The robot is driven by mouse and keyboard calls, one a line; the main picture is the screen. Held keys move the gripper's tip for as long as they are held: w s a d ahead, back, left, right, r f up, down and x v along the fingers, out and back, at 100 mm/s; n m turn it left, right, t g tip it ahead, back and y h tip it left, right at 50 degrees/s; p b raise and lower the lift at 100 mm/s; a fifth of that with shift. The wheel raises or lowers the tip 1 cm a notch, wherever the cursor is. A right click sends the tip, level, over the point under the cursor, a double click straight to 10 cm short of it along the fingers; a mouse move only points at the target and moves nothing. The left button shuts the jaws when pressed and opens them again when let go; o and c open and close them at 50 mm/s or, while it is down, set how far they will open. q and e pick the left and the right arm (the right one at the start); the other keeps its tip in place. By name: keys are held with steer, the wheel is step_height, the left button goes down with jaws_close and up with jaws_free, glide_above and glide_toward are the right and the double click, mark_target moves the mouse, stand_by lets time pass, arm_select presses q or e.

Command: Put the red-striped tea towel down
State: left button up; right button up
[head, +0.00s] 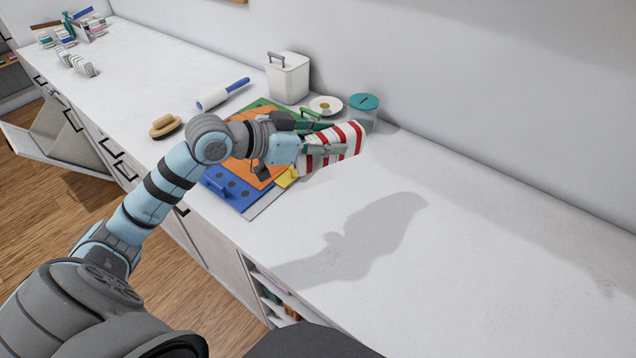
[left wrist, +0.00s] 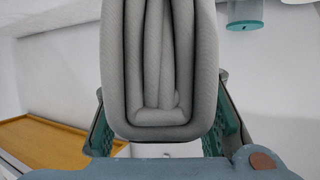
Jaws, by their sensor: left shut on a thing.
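The red-striped tea towel (head: 343,143) is a folded white bundle with red stripes, held above the white countertop (head: 480,230). My left gripper (head: 325,138) is shut on it, with a green finger on each side. In the left wrist view the towel (left wrist: 150,60) shows end-on as grey folded layers between the two fingers (left wrist: 160,115). A shadow of the arm and towel falls on the counter to the right and nearer. My right gripper is not in view.
A brush (head: 165,126) and lint roller (head: 222,94) lie left. The right counter is clear.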

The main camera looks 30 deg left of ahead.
arm_select(q)
steer(key=f, duration=0.5)
steer(key=f+b, duration=0.1)
steer(key=f, duration=0.3)
steer(key=f+b, duration=0.1)
steer(key=f, duration=0.4)
steer(key=shift+s+f, duration=0.25)
steer(key=shift+f, duration=0.05)
steer(key=shift+f+b, duration=0.15)
steer(key=shift+b, duration=0.2)
steer(key=o, duration=1.2)
steer(key=shift+c, duration=0.2)
steer(key=shift+s+a+r, duration=0.15)
steer(key=shift+r, duration=0.1)
steer(key=p+v, duration=0.1)
steer(key=v, duration=0.4)
steer(key=shift+f, duration=0.1)
steer(key=p+v, duration=0.4)
steer(key=v, duration=0.2)
steer(key=shift+s+a, duration=0.1)
steer(key=shift+a, duration=0.05)
steer(key=shift+s, duration=0.2)
